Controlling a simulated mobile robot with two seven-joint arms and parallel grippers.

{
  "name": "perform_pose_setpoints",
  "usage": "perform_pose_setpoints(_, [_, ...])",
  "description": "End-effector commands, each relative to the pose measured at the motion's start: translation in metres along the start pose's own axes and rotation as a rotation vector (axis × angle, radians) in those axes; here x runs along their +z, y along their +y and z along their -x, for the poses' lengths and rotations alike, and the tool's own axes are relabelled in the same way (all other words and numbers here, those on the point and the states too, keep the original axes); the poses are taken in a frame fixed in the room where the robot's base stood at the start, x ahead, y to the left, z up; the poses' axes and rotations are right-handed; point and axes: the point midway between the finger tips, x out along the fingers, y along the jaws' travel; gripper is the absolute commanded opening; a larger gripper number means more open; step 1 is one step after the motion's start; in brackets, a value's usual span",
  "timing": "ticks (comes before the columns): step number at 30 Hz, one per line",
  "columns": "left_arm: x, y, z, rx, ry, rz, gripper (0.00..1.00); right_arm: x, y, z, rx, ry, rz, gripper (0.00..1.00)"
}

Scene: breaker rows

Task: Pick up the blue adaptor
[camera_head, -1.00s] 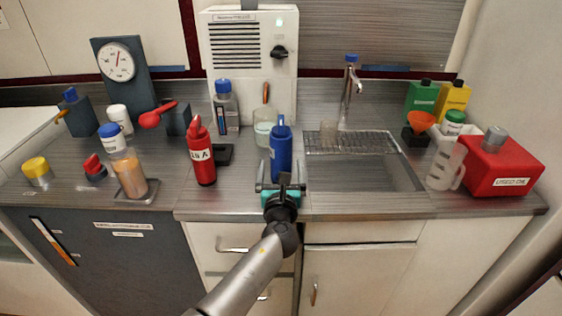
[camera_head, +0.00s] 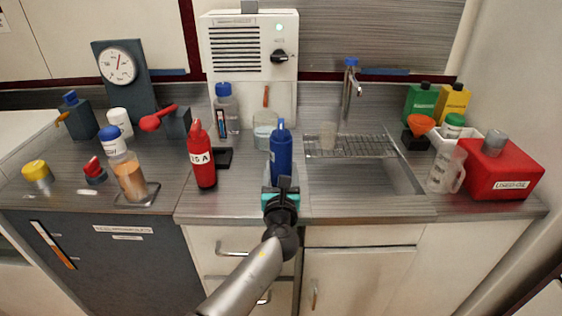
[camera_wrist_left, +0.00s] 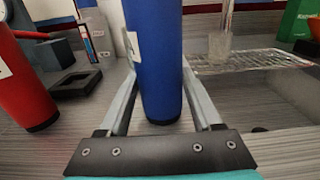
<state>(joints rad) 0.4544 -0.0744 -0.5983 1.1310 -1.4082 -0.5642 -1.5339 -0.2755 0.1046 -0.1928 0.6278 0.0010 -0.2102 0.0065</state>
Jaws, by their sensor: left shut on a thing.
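The blue adaptor (camera_head: 281,157) is a tall, dark blue bottle-like cylinder with a narrow top. It stands upright on the counter, left of the sink. It fills the middle of the left wrist view (camera_wrist_left: 158,60), where its dark base appears to be on the counter. My left gripper (camera_head: 281,184) comes from the front, with one finger on each side of the lower body, shut on it. The gripper's mount hides the lowest part of the cylinder in the head view. My right gripper is not in view.
A red bottle (camera_head: 202,158) stands to the left, with a black holder (camera_head: 223,158) behind it. A glass beaker (camera_head: 264,130) stands behind the blue adaptor. The sink (camera_head: 360,178) with its wire rack (camera_head: 352,146) is to the right. A red used-oil container (camera_head: 500,168) is at the far right.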

Motion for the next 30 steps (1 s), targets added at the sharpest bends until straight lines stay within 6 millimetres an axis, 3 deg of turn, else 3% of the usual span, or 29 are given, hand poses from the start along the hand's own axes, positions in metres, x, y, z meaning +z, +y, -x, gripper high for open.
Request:
perform_pose_setpoints(4, [-0.001,0.0,0.0,0.0,0.001,-0.001,0.0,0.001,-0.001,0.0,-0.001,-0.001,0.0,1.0])
perform_pose_setpoints(20, [0.004,0.0,0.0,0.0,-0.003,0.0,0.0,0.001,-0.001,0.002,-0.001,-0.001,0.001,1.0])
perform_pose_setpoints(30, [0.037,0.0,0.0,-0.001,-0.005,0.001,0.0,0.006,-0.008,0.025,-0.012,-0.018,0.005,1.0])
